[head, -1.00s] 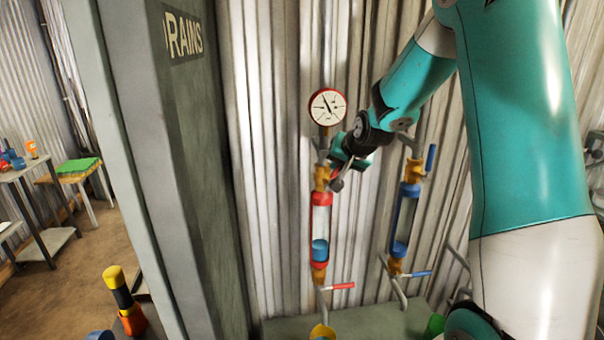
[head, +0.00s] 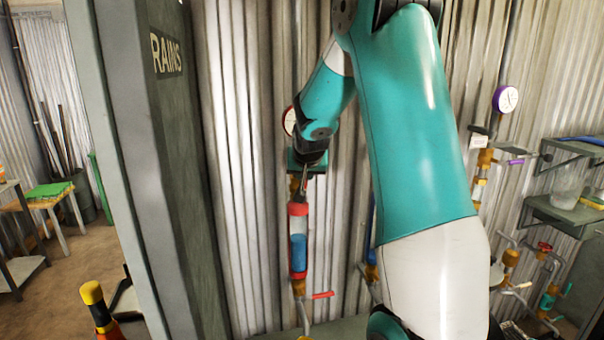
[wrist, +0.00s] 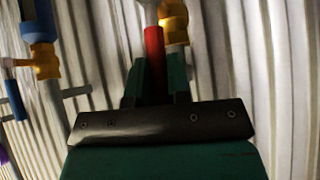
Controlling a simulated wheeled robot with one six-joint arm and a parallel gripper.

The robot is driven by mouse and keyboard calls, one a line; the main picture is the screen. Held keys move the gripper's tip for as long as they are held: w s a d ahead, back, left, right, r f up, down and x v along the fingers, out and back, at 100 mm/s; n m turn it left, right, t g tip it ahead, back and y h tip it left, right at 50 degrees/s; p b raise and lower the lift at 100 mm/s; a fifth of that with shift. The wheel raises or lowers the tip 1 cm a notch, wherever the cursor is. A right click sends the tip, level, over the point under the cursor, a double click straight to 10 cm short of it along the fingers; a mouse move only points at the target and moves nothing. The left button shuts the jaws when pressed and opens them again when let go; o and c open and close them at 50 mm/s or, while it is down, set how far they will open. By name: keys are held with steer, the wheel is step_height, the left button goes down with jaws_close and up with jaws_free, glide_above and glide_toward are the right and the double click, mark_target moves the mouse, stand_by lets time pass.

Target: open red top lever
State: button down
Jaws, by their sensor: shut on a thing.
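The red top lever (wrist: 154,55) shows in the wrist view, between the two dark green fingers of my gripper (wrist: 157,85), which is shut on it. Its upper end is beside a yellow valve body (wrist: 173,22). In the head view my gripper (head: 303,176) is at the top of the red-capped sight tube (head: 298,220), and hides the lever. The tube holds blue liquid (head: 298,252). A red bottom lever (head: 323,295) sticks out to the right below the tube. The red-rimmed gauge (head: 288,121) is mostly hidden behind my wrist.
A blue-capped line with a yellow valve (wrist: 45,58) is on the left in the wrist view; in the head view my arm mostly covers it. A grey pillar (head: 160,200) stands left. Shelves (head: 565,215) and a purple-rimmed gauge (head: 506,98) are at the right.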

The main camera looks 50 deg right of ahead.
steer(key=c, duration=1.1)
jaws_free()
steer(key=shift+f, duration=0.1)
steer(key=b+v, duration=0.4)
steer(key=v, duration=1.3)
steer(key=shift+s+a+b, duration=0.1)
steer(key=shift+s+b, duration=0.05)
steer(key=shift+b, duration=0.2)
